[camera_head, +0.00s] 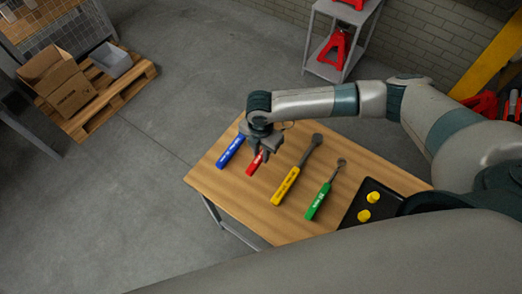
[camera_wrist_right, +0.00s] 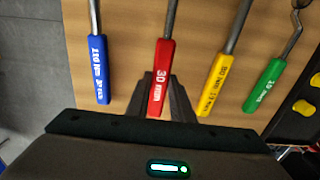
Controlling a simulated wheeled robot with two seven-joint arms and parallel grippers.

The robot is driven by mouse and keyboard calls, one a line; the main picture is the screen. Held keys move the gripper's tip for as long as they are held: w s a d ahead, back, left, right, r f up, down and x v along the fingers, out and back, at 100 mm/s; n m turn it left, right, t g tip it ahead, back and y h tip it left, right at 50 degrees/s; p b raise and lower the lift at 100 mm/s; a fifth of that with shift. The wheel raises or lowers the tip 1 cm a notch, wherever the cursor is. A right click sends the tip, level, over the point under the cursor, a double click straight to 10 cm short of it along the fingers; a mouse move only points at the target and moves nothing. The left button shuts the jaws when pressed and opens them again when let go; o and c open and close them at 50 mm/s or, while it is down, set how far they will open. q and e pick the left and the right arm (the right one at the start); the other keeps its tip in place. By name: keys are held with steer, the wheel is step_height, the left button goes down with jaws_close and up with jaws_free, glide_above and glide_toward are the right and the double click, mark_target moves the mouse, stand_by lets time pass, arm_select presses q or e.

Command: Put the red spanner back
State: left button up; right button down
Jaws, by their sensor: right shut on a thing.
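The red spanner (camera_head: 255,164), marked "30 mm", has its red handle showing below my right gripper (camera_head: 260,150) in the head view. The gripper and wrist hide its upper part there. In the right wrist view the red handle (camera_wrist_right: 161,80) points toward the camera, with dark fingers (camera_wrist_right: 172,90) beside and behind it. My right gripper is shut on the red spanner. It is over the wooden table (camera_head: 235,193), between the blue and yellow tools. I cannot tell whether the spanner touches the table. My left gripper is not in view.
On the table lie a blue-handled tool (camera_head: 231,151), a yellow-handled spanner (camera_head: 286,186) and a green-handled tool (camera_head: 318,203), roughly parallel. A black tray (camera_head: 350,217) with yellow pieces is at the right. A pallet (camera_head: 138,80) with boxes stands far left.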

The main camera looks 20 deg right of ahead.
steer(key=shift+f+b, duration=1.1)
steer(key=shift+f, duration=1.2)
steer(key=c, duration=1.5)
jaws_free()
steer(key=shift+r+b, duration=2.35)
steer(key=shift+r, duration=6.35)
steer(key=shift+s, duration=0.1)
